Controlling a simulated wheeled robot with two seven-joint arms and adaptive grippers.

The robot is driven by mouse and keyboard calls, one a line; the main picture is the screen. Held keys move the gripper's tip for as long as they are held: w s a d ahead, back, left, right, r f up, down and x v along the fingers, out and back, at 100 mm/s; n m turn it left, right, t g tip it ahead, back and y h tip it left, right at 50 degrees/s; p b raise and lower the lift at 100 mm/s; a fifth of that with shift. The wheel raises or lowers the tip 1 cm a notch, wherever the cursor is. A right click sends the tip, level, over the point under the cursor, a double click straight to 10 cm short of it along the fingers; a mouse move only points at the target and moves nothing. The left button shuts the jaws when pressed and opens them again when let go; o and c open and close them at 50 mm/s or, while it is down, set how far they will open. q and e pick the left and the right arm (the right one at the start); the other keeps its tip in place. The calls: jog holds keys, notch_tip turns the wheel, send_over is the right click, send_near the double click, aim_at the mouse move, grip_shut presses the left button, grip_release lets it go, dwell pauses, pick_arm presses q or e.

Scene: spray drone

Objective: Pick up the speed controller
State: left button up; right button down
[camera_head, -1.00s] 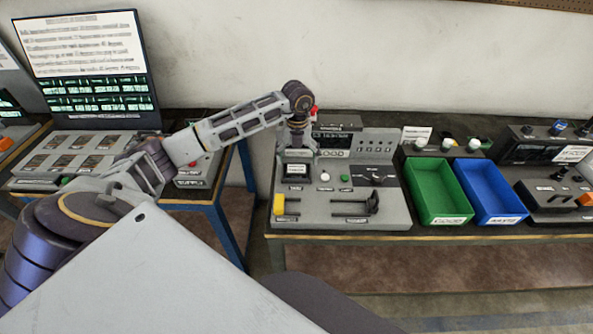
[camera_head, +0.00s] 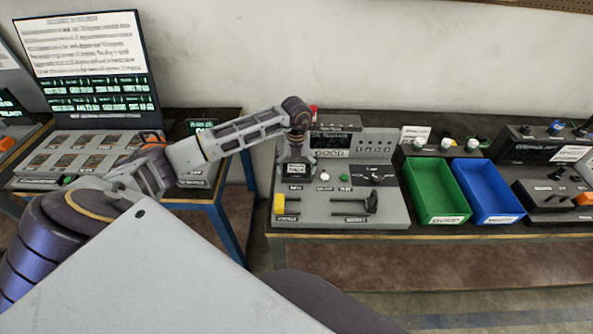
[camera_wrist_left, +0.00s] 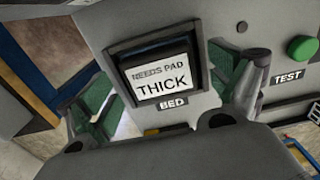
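A dark, square-framed block (camera_wrist_left: 165,75) with a white label reading "NEEDS PAD THICK" sits at the spot marked BED on a grey test console. I take it to be the speed controller, though the label does not name it. It also shows in the head view (camera_head: 297,170), right under the gripper. My left gripper (camera_head: 296,158) points down over it. In the left wrist view its green-padded fingers (camera_wrist_left: 172,90) stand apart on either side of the block, with no clear contact visible. My right gripper is in neither current view.
The console (camera_head: 330,207) has a green button, a dark knob, a yellow piece and a black lever. To its right stand a green bin (camera_head: 437,192) and a blue bin (camera_head: 487,192), both apparently empty. A display board (camera_head: 85,65) and a parts tray (camera_head: 85,153) are at left.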

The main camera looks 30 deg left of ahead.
aim_at(296, 168)
pick_arm(q)
jog(key=c, duration=1)
jog(key=shift+r, duration=0.1)
jog(key=shift+c, duration=0.2)
notch_tip(296, 168, up, 10)
jog(key=b, duration=0.1)
jog(key=shift+b, duration=0.35)
